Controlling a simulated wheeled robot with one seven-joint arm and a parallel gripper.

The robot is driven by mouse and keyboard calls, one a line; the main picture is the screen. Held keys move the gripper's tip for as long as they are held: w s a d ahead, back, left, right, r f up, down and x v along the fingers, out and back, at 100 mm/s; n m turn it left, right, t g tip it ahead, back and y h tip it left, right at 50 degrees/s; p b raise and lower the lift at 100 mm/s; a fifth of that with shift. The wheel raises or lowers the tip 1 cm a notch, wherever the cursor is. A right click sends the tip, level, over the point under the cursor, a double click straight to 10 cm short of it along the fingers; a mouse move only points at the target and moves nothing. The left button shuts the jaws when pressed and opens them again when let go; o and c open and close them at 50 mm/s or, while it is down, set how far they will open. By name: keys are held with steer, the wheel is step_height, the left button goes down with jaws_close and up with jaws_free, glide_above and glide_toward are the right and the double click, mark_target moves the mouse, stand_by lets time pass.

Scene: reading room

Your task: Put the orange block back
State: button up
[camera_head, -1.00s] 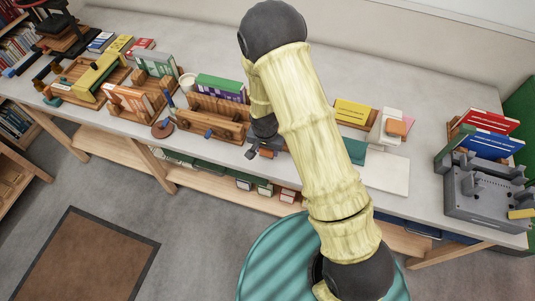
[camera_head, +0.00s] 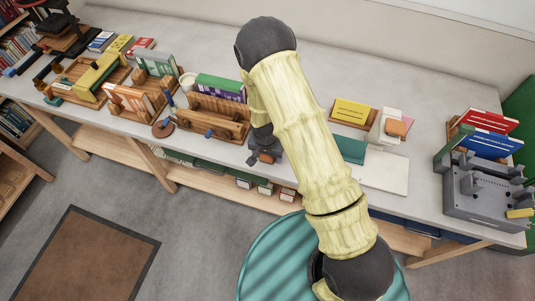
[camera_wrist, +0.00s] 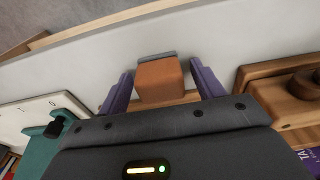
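The orange block (camera_wrist: 160,80) is in the wrist view between the two purple fingers of my gripper (camera_wrist: 160,72). A narrow gap shows on each side of it, so the fingers look open around it and not touching. A strip of light wood shows under its near side and a grey piece lies at its far edge. In the head view my gripper (camera_head: 258,158) is low at the table's front edge, right of the wooden rack (camera_head: 215,125). An orange-brown patch (camera_head: 267,157) shows there, mostly hidden by the gripper.
A second orange piece (camera_head: 396,128) sits on a white holder at the right. In the wrist view a wooden piece with a round knob (camera_wrist: 300,85) stands close at right, a teal item (camera_wrist: 45,140) at left.

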mark_target(266, 156)
step_height(266, 156, up, 12)
steer(key=s+b, duration=0.1)
steer(key=b, duration=0.1)
steer(key=shift+s+a, duration=0.2)
stand_by(0.5)
steer(key=shift+r, duration=0.1)
stand_by(0.4)
steer(key=s+d+r+n+t, duration=0.1)
steer(key=s+d+r+n, duration=0.3)
steer(key=s+d+r, duration=0.7)
steer(key=d+r, duration=0.2)
steer(key=d, duration=0.1)
steer(key=shift+r, duration=0.3)
stand_by(0.5)
